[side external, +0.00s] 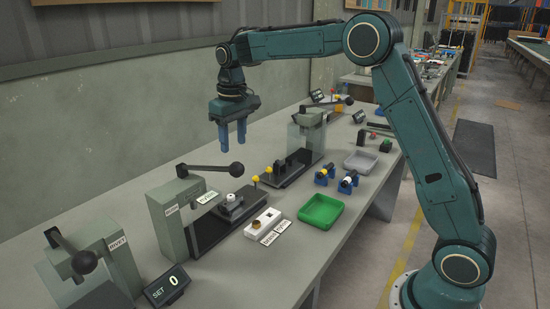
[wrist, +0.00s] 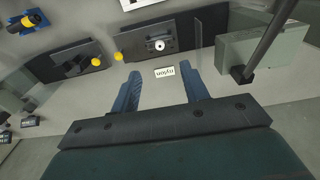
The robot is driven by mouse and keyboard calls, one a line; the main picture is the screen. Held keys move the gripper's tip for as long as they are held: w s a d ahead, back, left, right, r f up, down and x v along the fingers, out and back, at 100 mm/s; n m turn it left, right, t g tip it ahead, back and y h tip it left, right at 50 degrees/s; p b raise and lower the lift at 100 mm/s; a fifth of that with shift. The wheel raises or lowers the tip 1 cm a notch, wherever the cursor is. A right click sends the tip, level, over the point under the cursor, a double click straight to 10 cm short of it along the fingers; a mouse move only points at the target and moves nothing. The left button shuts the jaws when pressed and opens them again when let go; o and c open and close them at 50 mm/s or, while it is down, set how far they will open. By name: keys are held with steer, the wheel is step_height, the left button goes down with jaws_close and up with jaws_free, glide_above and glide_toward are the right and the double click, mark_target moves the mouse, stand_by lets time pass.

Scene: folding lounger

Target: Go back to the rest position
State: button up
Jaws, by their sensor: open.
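My gripper (side external: 232,143) hangs high above the workbench (side external: 345,231), pointing down, left of the second lever station and behind the front one. Its two blue fingers are apart with nothing between them. In the wrist view the open gripper (wrist: 164,88) has bare bench and a small white label (wrist: 164,72) beyond its fingertips. No part of it touches anything on the bench. My arm is raised and bent, reaching left over the bench.
A grey-green lever press (side external: 171,213) holds a round metal part (side external: 232,201) on its dark bed. A green tray (side external: 320,211), a grey tray (side external: 361,161), blue holders (side external: 348,183) and a white block (side external: 262,223) stand nearby. A wall (side external: 100,120) runs behind the bench.

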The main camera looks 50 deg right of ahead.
steer(key=s+a+r+t, duration=0.1)
steer(key=s+r, duration=0.3)
steer(key=s, duration=0.5)
steer(key=s+a+r+t, duration=0.1)
steer(key=s+r+t, duration=0.1)
steer(key=s+r, duration=0.5)
steer(key=s+f+t, duration=0.1)
steer(key=s+f, duration=0.3)
steer(key=s, duration=0.5)
steer(key=s+a+f+t, duration=0.1)
steer(key=s+f, duration=0.2)
steer(key=s, duration=0.7)
steer(key=shift+a+f, duration=0.2)
steer(key=shift+f, duration=0.2)
